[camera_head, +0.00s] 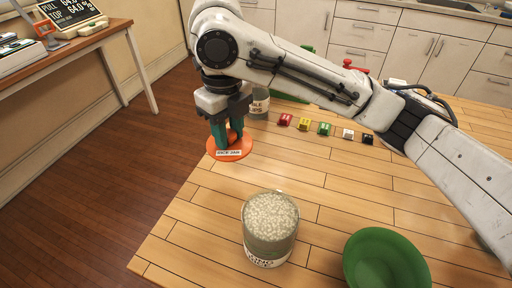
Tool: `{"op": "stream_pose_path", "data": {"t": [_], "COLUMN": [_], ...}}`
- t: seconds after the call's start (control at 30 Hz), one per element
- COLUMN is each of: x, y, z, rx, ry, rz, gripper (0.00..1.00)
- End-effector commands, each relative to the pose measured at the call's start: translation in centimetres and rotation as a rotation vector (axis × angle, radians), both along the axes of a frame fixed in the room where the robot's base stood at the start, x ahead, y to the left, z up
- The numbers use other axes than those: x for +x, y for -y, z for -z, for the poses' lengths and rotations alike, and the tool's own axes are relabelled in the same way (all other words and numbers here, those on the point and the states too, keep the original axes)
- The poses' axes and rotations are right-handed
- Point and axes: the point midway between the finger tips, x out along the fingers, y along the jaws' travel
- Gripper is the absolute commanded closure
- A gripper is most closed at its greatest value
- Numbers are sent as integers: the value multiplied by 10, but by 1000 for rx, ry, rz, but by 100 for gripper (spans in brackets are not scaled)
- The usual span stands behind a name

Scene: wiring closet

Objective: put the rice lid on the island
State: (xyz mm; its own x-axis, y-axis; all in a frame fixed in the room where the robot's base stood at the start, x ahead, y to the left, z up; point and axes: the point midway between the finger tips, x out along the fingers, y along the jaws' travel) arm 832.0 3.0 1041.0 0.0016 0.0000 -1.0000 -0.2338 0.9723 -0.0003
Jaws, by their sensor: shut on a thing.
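The rice lid (216,152) is an orange disc with a white label that appears to read "RICE JAR". It is at the left edge of the wooden island top (200,215). My gripper (228,140) points down with its teal fingers shut on the lid's raised middle. The fingers hide part of the lid. I cannot tell whether the lid touches the island top or is just above it. An open glass jar (270,228) full of white grains stands near the front of the island.
A green bowl (385,262) sits at the front right. A labelled jar (260,104) stands just behind my gripper. Several small coloured blocks (304,124) form a row to its right. The island's middle is clear. A side desk (75,45) stands at the upper left.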

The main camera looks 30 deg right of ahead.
Motion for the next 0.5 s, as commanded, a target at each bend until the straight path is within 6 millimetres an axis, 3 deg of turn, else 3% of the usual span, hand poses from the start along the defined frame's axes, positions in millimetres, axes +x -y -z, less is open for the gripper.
{"op": "stream_pose_path", "data": {"t": [0.2, 0.5], "x": [-1, -1], "y": [0, 0], "z": [41, 66], "rx": [3, 1], "ry": [-4, -3], "rz": [1, 1], "gripper": [96, 96]}}
